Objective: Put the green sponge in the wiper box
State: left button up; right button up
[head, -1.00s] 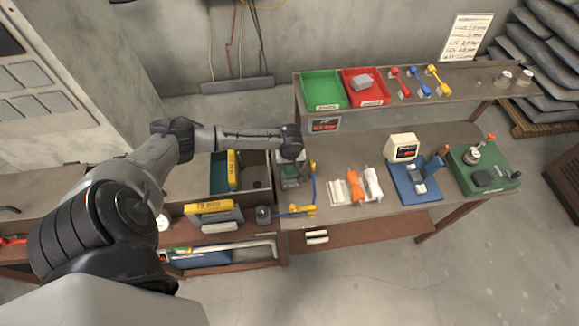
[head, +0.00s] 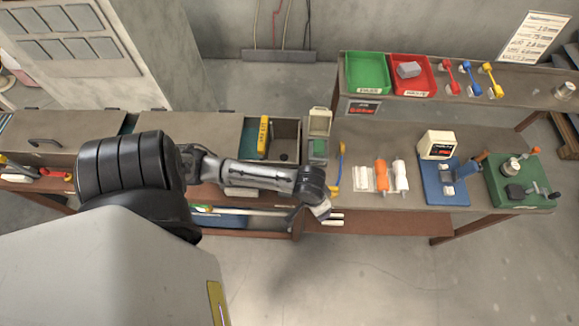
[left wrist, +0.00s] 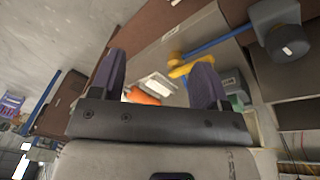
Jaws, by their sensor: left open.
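A small green block (head: 319,148), which looks like the green sponge, shows at the near end of a small pale box (head: 320,119). The box, possibly the wiper box, stands at the left end of the workbench. I cannot tell whether the block is inside it or against it. My left gripper (head: 320,209) is just in front of the bench's front edge, nearer to me than the block and apart from it. In the left wrist view its two dark fingers (left wrist: 160,62) are spread with nothing held between them. My right gripper is not in view.
A blue tool with yellow ends (head: 339,167) lies right of the box. An open bin (head: 287,140) with a yellow item (head: 264,138) is on the left. Green (head: 367,72) and red (head: 408,74) trays sit on the back shelf.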

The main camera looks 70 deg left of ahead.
pick_arm(q)
jog(key=s+d+r+m, duration=0.2)
jog(key=s, duration=0.3)
jog(key=s+d+r+m+t, duration=0.1)
jog(key=s+d+r+m, duration=0.1)
jog(key=s, duration=0.3)
jog(key=shift+s+d+r+m+t+y, duration=0.3)
jog(key=shift+r+m, duration=0.2)
jog(key=shift+r, duration=0.2)
